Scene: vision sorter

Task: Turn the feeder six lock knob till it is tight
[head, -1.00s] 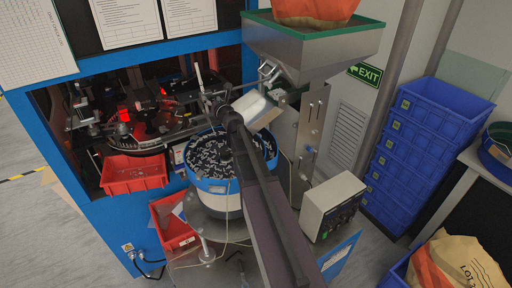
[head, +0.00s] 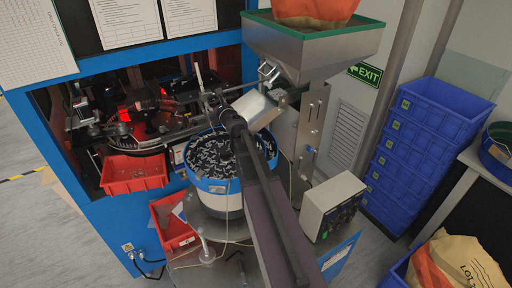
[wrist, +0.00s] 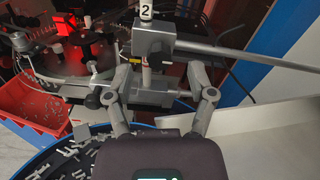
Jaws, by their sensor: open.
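In the wrist view my gripper (wrist: 160,92) is open, with one finger on each side of a metal post and its lower clamp (wrist: 155,92). I cannot tell whether the fingers touch it. A grey clamp block (wrist: 167,39) with a long rod sits higher on the post, under a white tag (wrist: 146,12) reading 2. Dark round knobs show on the block's left side (wrist: 138,51) and at the lower clamp's left end (wrist: 93,101). I see no six, so I cannot tell which is the feeder six knob. In the head view my arm hides most of the gripper.
A blue-rimmed bowl (head: 219,187) of small parts lies below my arm. A steel hopper (head: 305,48) and chute (head: 252,108) stand close by on the right. Red bins (head: 135,172) are left and below. A control box (head: 332,207) stands right of my arm.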

